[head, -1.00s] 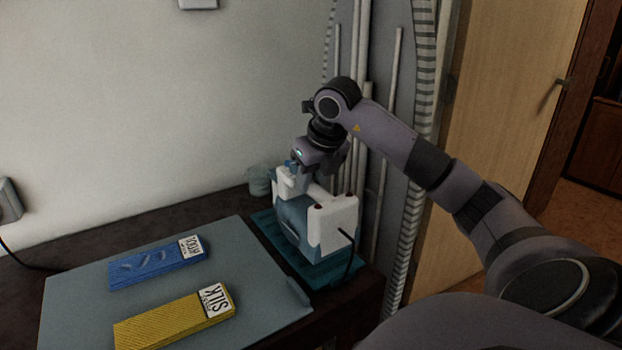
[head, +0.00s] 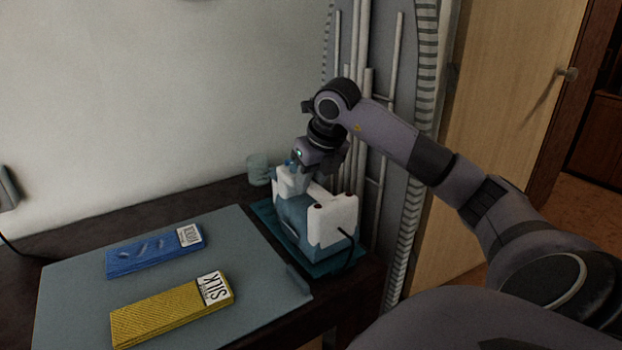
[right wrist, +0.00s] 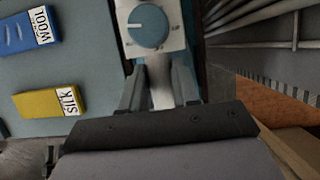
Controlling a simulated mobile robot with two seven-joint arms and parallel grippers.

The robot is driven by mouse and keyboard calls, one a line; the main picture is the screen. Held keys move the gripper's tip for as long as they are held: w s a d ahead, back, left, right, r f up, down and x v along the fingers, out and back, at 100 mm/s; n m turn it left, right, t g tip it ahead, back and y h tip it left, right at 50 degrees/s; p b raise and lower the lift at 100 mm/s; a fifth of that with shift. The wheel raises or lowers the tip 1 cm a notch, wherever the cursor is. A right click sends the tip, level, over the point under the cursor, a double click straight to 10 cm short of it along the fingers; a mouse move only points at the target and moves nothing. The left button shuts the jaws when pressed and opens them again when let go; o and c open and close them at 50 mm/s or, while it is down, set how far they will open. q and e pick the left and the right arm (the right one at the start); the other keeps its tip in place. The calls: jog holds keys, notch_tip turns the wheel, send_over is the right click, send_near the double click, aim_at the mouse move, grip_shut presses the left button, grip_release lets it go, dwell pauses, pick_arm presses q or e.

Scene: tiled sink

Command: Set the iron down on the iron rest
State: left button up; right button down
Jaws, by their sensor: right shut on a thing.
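The iron (head: 318,226) is white and blue, with a black cord at its near end. It is at the right end of the table, over the teal iron rest (head: 262,211), whose edges show around it. The iron looks upright and on the rest, though its underside is hidden and I cannot be sure of contact. My right gripper (head: 312,177) is above the iron and shut on its handle. The right wrist view shows the fingers (right wrist: 160,85) either side of the white handle, below the blue dial (right wrist: 149,26). My left gripper is out of view.
A grey-blue mat (head: 190,268) to the left bears a blue wool cloth (head: 150,254) and a yellow silk cloth (head: 165,312). A pale glass (head: 258,170) stands behind the iron. A grey panel with pipes (head: 385,150) rises close on the right.

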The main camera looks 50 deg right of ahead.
jog(key=shift+f, duration=0.1)
dwell(0.4)
jog(key=c, duration=0.8)
grip_release()
jog(key=shift+o, duration=0.2)
jog(key=shift+a+f, duration=0.1)
jog(key=shift+f, duration=0.25)
jog(key=v, duration=0.7)
jog(key=shift+s+r+p, duration=0.1)
jog(key=shift+r+p, duration=0.2)
jog(key=shift+p, duration=0.1)
